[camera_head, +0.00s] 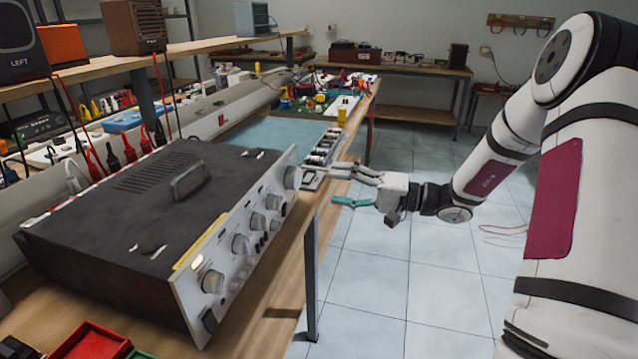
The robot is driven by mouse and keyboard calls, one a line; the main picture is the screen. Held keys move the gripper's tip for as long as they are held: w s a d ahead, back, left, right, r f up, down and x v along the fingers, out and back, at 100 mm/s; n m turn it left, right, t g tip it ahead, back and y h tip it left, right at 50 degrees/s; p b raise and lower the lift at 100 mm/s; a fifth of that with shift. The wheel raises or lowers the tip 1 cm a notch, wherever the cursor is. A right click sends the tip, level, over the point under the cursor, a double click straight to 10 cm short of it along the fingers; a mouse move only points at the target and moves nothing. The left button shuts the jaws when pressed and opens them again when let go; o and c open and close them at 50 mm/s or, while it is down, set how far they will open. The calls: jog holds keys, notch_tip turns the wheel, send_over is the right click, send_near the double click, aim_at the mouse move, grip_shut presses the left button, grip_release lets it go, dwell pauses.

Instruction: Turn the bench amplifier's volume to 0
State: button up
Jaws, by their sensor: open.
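The bench amplifier (140,215) is a dark box with a top handle, standing on the wooden bench at the left. Its silver front panel (225,265) faces right and carries several round knobs.
The wooden bench (262,325) has a narrow clear strip before the panel. A dark bench leg (311,275) stands below its edge. Cables and a shelf with speakers (15,40) are behind.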

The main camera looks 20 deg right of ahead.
jog(key=shift+v, duration=1.5)
jog(key=shift+a, duration=0.1)
jog(key=s+a+r+n+g+h, duration=0.2)
jog(key=s+a+r+n+g, duration=0.1)
jog(key=s+a+g, duration=0.45)
jog(key=s+a+r+n+g+h, duration=0.2)
jog(key=s+a+g, duration=0.2)
jog(key=s+a, duration=0.55)
jog(key=s+d+t+h, duration=0.1)
jog(key=s+d+h, duration=0.35)
jog(key=s, duration=0.55)
jog(key=s+d+t+h, duration=0.1)
jog(key=s+d+h, duration=0.2)
jog(key=s+h, duration=0.5)
notch_tip(320, 180, up, 18)
jog(key=s+t+y+p, duration=0.1)
jog(key=t+y+p, duration=0.1)
jog(key=p, duration=1.4)
jog(key=shift+s+r+t, duration=0.25)
jog(key=shift+s+t, duration=0.15)
jog(key=shift+t, duration=0.05)
